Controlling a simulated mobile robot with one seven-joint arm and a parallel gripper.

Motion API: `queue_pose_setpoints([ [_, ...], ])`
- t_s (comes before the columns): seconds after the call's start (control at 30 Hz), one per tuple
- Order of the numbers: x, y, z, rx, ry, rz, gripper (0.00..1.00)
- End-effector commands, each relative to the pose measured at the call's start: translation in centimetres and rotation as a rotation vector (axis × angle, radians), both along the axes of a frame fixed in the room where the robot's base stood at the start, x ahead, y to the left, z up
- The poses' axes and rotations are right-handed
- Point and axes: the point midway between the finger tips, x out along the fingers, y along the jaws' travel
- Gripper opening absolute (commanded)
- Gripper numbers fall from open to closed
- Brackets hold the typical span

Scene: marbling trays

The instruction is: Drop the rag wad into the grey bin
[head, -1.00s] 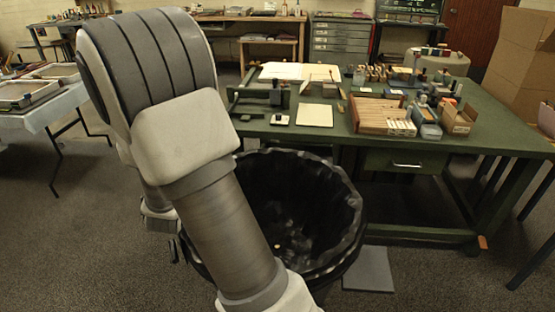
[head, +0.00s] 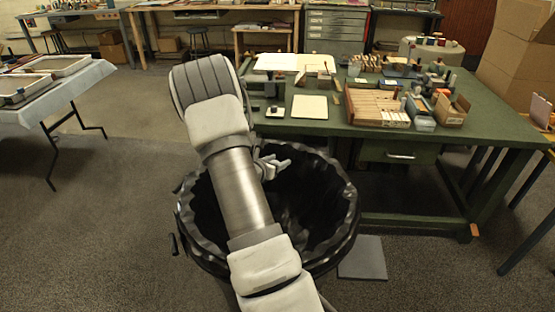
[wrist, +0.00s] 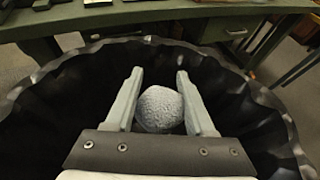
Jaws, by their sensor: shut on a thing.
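The rag wad (wrist: 160,108) is a pale grey, rough-textured ball in the wrist view. My gripper (wrist: 160,73) is shut on it, one finger on each side. In the head view my gripper (head: 276,164) is partly behind my arm, over the mouth of the bin, and the wad cannot be made out there. The bin (head: 350,205) is round with a crumpled dark liner over its rim. In the wrist view its rim (wrist: 283,105) curves around both sides of the gripper. My arm hides part of the bin's opening.
A green workbench (head: 330,118) with boxes and small tools stands just behind the bin. A flat grey slab (head: 363,258) lies on the floor to the bin's right. A white-covered table (head: 75,85) with trays is at the left. The floor between is clear.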

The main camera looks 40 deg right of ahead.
Motion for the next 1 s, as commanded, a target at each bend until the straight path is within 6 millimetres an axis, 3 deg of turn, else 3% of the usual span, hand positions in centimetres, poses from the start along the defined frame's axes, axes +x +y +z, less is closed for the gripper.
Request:
queue_pose_setpoints([
  [0.1, 0.0, 0.0, -2.0, 0.001, 0.001, 0.000, 0.02],
  [0.3, 0.0, 0.0, -3.9, 0.000, 0.001, 0.001, 0.02],
  [0.63, 0.0, 0.0, -4.2, 0.000, -0.001, 0.002, 0.02],
  [0.67, 0.0, 0.0, -4.2, 0.000, -0.001, 0.002, 0.58],
  [0.83, 0.0, 0.0, -4.2, 0.000, -0.001, 0.002, 0.88],
  [1.0, 0.0, 0.0, -4.2, 0.000, -0.001, 0.002, 0.89],
])
